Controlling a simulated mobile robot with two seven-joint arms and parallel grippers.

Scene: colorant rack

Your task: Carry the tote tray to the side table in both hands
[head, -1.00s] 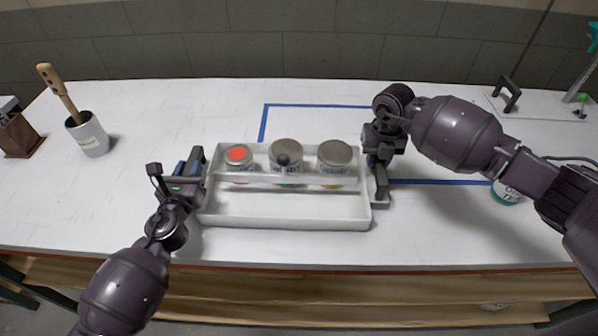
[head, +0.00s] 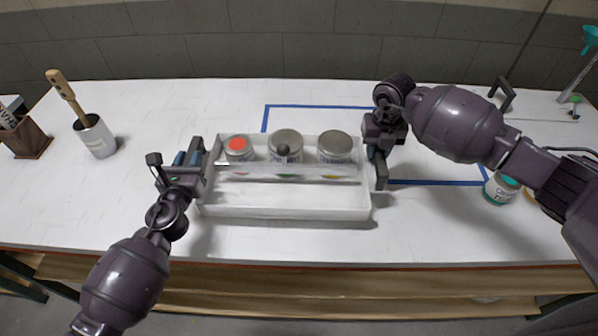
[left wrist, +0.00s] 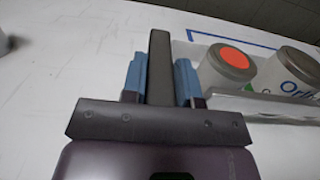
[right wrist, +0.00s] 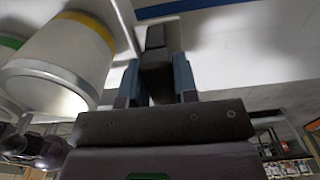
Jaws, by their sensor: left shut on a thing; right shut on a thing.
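The white tote tray (head: 285,200) is level between my grippers, with a shadow beneath it; it appears slightly above the white table. My right gripper (head: 379,165) is shut on the right handle, also seen in the right wrist view (right wrist: 156,65). No side table is identifiable.
Blue tape (head: 430,182) outlines a rectangle on the table behind and right of the tray. A mug with a wooden-handled brush (head: 95,138) and a brown box (head: 25,138) stand left.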

